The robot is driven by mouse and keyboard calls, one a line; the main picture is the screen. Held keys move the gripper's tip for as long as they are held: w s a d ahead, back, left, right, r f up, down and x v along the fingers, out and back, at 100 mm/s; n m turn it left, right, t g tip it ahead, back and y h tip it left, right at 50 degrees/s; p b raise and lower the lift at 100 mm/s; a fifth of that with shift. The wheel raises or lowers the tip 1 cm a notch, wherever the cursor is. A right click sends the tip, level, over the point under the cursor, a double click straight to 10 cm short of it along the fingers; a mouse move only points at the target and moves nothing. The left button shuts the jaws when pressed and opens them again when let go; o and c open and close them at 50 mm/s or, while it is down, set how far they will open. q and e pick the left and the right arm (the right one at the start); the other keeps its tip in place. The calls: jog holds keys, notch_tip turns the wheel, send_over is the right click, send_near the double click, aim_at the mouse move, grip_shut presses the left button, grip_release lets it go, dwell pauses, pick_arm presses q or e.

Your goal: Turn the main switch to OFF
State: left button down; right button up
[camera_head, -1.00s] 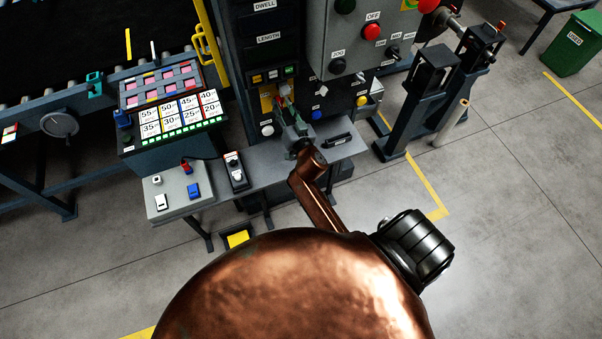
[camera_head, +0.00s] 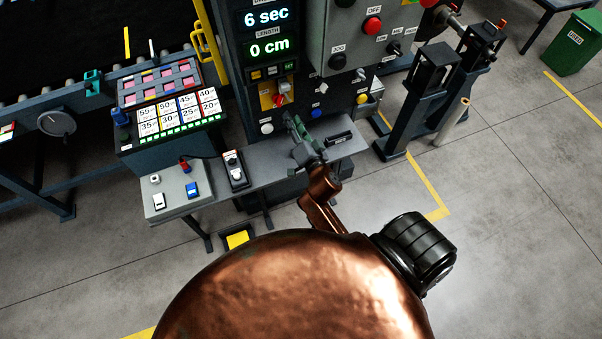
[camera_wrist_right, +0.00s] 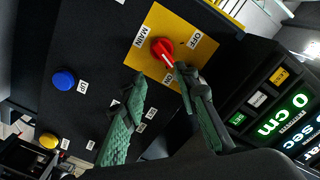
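The main switch is a red knob (camera_wrist_right: 162,50) on a yellow plate (camera_wrist_right: 150,30) marked MAIN, OFF and ON. Its white pointer mark faces the ON label. It also shows in the head view as a small red knob (camera_head: 279,100) on the dark panel. My right gripper (camera_wrist_right: 161,76) is open and empty; its green-padded fingers are apart, with the right-hand fingertip near the knob's lower edge in the picture. In the head view my right gripper (camera_head: 288,117) is just below the switch. My left gripper is not in view.
Lit displays (camera_head: 267,32) read 6 sec and 0 cm. A blue button (camera_wrist_right: 64,79) and a yellow button (camera_wrist_right: 48,141) sit on the same panel. A grey shelf (camera_head: 345,123) lies below it. A grey box (camera_head: 345,22) with a red OFF button is above right.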

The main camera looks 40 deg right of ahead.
jog(key=s+f+n+g+b, duration=0.1)
jog(key=f, duration=0.8)
jog(key=s+f+n+g+y+b, duration=0.1)
jog(key=f+n+g, duration=0.1)
jog(key=f, duration=0.8)
jog(key=s+f+n+g+b, duration=0.1)
jog(key=s+f+g, duration=0.1)
jog(key=f, duration=0.7)
jog(key=shift+d+f+n, duration=0.15)
jog(key=shift+d+n, duration=0.05)
jog(key=shift+n, duration=0.1)
jog(key=t+p, duration=0.4)
jog(key=t, duration=0.1)
send_near(281, 103)
jog(key=w, duration=0.1)
jog(key=shift+h, duration=0.3)
jog(key=x, duration=0.7)
jog(key=shift+w+p, duration=0.15)
jog(key=shift+p, duration=0.2)
jog(key=shift+c, duration=0.2)
